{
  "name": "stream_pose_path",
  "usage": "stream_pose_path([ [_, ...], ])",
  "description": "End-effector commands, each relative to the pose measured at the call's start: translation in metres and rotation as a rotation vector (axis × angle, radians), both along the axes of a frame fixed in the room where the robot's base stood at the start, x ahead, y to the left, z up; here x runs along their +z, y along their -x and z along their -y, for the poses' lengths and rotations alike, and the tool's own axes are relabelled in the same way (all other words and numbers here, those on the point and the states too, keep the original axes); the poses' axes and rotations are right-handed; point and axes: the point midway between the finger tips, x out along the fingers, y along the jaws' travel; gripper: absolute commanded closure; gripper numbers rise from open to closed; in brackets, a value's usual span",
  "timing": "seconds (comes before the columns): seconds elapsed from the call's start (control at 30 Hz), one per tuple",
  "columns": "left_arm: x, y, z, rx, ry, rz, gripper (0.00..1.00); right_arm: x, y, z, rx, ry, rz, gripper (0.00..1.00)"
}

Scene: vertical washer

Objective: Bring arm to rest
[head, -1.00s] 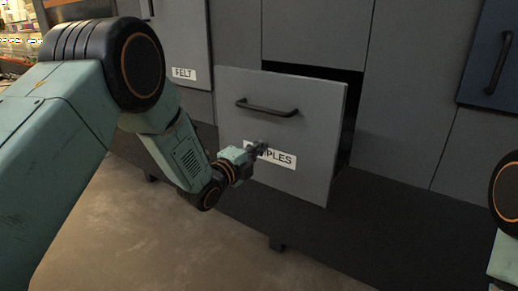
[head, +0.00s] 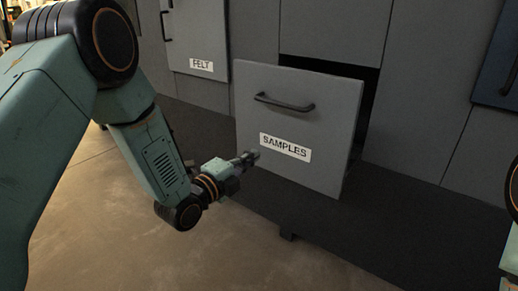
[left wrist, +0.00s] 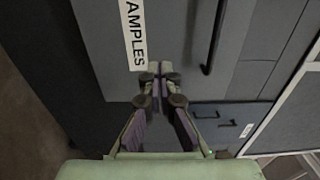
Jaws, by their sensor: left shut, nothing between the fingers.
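My left gripper (head: 248,158) is in front of the grey drawer labelled SAMPLES (head: 333,112), beside the left end of its label. In the left wrist view my left gripper (left wrist: 158,72) is shut, with its fingertips together and nothing between them. The drawer front (left wrist: 180,30) fills much of that view, with its label along the left. I cannot tell whether the fingertips touch the drawer. The drawer stands pulled out, with a dark gap above and at its right side. A bit of my right arm shows at the right edge; its gripper is out of view.
A drawer labelled FELT (head: 198,40) is at the upper left. A dark blue panel with a handle (head: 500,75) is at the upper right. The dark handle of the open drawer (head: 285,103) sticks out. Bare floor (head: 270,255) lies in front of the cabinet.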

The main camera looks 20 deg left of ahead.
Motion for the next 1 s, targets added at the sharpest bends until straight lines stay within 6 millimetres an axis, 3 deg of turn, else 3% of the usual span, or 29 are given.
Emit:
stream_pose_path([
  [0.17,-0.004,0.005,-0.002,0.004,0.093,-0.055,1.00,0.001,0.000,0.000,0.000,0.000,0.000,1.00],
  [0.27,-0.021,0.007,-0.007,0.041,0.249,-0.183,1.00,0.000,0.000,0.000,0.000,0.000,0.000,1.00],
  [0.47,-0.088,0.045,-0.017,0.236,0.630,-0.564,1.00,0.001,0.000,0.000,0.000,0.000,0.000,1.00],
  [0.57,-0.135,0.084,-0.020,0.396,0.814,-0.771,1.00,0.002,0.000,0.000,0.000,0.000,-0.001,1.00],
  [0.7,-0.193,0.155,-0.024,0.674,1.028,-1.018,1.00,0.003,0.000,0.000,0.000,0.000,-0.001,1.00],
  [0.9,-0.249,0.274,-0.029,1.113,1.194,-1.257,1.00,0.005,0.000,0.000,0.000,0.000,-0.001,1.00],
  [1.0,-0.263,0.333,-0.031,1.303,1.196,-1.333,1.00,0.006,0.000,0.000,0.000,0.000,-0.001,1.00],
])
